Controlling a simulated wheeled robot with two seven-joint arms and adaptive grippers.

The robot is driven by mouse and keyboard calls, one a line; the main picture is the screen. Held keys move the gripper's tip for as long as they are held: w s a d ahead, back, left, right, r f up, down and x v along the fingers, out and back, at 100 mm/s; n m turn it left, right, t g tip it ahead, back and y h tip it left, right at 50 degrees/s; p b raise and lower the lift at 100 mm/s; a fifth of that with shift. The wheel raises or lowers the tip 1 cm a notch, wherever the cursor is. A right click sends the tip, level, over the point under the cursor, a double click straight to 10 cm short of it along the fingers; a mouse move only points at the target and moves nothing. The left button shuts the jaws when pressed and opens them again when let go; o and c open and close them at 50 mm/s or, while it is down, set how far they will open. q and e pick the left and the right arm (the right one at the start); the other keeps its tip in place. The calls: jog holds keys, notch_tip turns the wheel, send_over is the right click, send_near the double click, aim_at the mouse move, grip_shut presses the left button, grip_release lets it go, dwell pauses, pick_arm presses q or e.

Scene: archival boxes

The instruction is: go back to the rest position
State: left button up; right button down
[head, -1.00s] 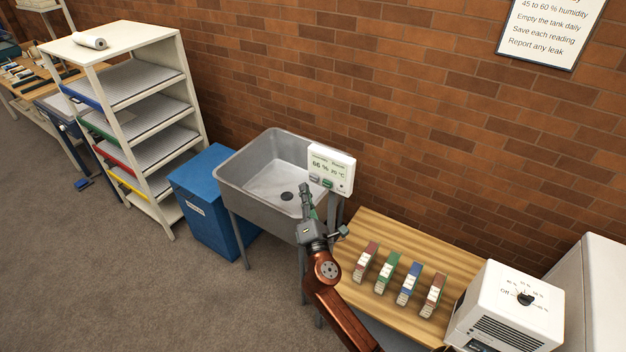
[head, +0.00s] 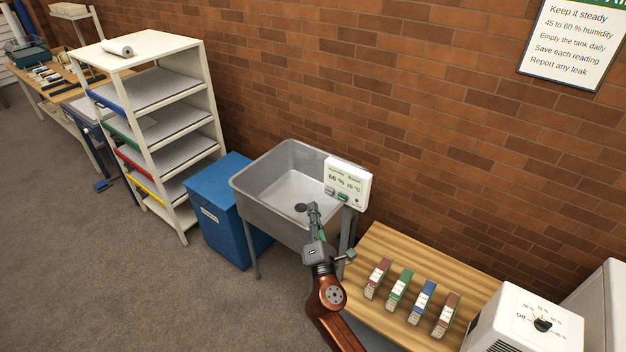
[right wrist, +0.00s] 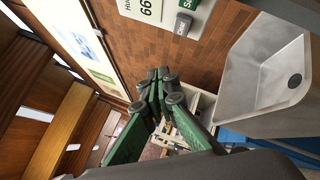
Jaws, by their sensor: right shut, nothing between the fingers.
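My right gripper (head: 313,215) is shut and empty. In the head view its fingers are in front of the lower part of the grey sink, just below and left of the white humidity meter. In the right wrist view the green fingers of my right gripper (right wrist: 160,88) meet at their tips. The meter (head: 347,184) reads 66 % and 20 °C; its lower part with a grey and a green button shows in the right wrist view (right wrist: 165,14). My left gripper does not show.
The grey sink (head: 262,180) stands by the brick wall. A wooden bench (head: 378,243) holds several small coloured boxes and a white dehumidifier (head: 525,322). A blue bin (head: 215,225) and a white shelf rack (head: 172,45) stand left. The carpet at lower left is clear.

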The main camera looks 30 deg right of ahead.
notch_tip(320, 180, down, 25)
jog(key=w+m+g+y, duration=0.2)
jog(key=g+y, duration=0.1)
jog(key=g, duration=0.1)
jog(key=s+f+m+g+y, duration=0.15)
jog(key=s+f, duration=0.25)
jog(key=f, duration=0.5)
jog(key=s+f+m+g, duration=0.2)
jog(key=s+f, duration=0.2)
jog(key=f, duration=0.6)
jog(key=s+f+m+g+y, duration=0.15)
jog(key=s+f, duration=0.25)
jog(key=f, duration=0.5)
jog(key=s+a+f+m+g+y, duration=0.15)
jog(key=s+f+m+g, duration=0.45)
jog(key=s+f, duration=1.6)
jog(key=s+f+m+g, duration=0.1)
jog(key=s+f+m, duration=0.1)
jog(key=s, duration=1.1)
jog(key=s+a+f+m+g, duration=0.1)
jog(key=s+f+m+g, duration=0.1)
jog(key=s, duration=1.1)
jog(key=shift+s+f+m, duration=0.15)
jog(key=shift+f+m, duration=0.45)
jog(key=shift+m, duration=0.1)
